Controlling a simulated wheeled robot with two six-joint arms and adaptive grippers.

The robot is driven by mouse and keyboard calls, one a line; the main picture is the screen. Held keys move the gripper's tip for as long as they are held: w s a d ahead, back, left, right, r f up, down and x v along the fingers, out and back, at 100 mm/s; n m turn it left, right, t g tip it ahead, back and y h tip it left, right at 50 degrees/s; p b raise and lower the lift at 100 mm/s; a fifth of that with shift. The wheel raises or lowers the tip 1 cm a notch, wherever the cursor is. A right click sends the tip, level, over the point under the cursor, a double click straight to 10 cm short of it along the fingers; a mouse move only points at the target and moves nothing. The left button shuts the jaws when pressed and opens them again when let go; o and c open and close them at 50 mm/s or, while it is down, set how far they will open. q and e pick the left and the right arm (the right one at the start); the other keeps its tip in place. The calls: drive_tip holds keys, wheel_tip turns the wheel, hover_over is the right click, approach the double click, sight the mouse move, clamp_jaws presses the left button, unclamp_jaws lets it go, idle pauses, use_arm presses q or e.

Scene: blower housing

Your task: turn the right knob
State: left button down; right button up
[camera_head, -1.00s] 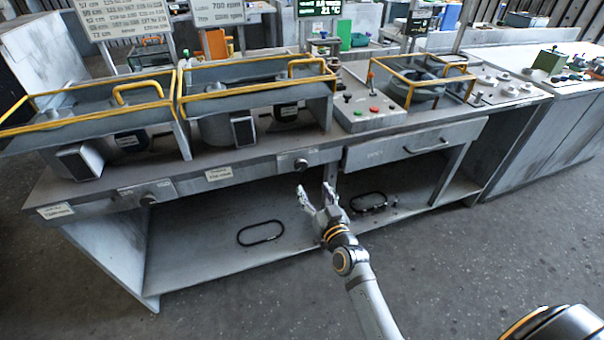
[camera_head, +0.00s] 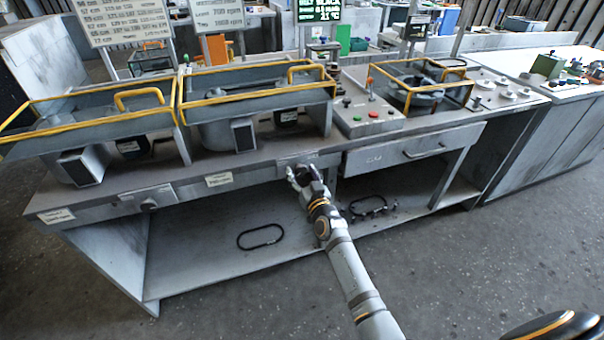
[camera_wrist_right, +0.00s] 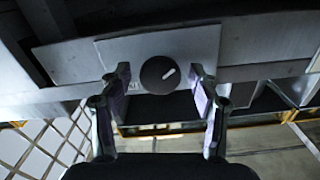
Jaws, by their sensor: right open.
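The right knob (camera_wrist_right: 158,75) is a dark round dial with a white pointer mark on a pale plate at the bench's front edge. The pointer tilts up to the right in the right wrist view. My right gripper (camera_head: 303,173) is at the front of this knob and mostly hides it in the head view. In the wrist view the right gripper (camera_wrist_right: 160,80) is open, with one finger on each side of the knob. I cannot tell if the fingers touch it. My left gripper is not in view.
A second knob (camera_head: 149,205) sits on the bench front to the left. Yellow-railed blower housings (camera_head: 230,120) stand on top. A drawer (camera_head: 410,150) is to the right. The lower shelf (camera_head: 200,260) holds a black loop (camera_head: 261,237). The floor in front is clear.

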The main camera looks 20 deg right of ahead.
drive_tip(key=shift+c, duration=0.2)
drive_tip(key=c, duration=1.1)
drive_tip(key=shift+c, duration=0.2)
drive_tip(key=shift+m, duration=0.4)
drive_tip(key=m, duration=0.2)
drive_tip(key=shift+m, duration=2.2)
drive_tip(key=shift+p, duration=0.3)
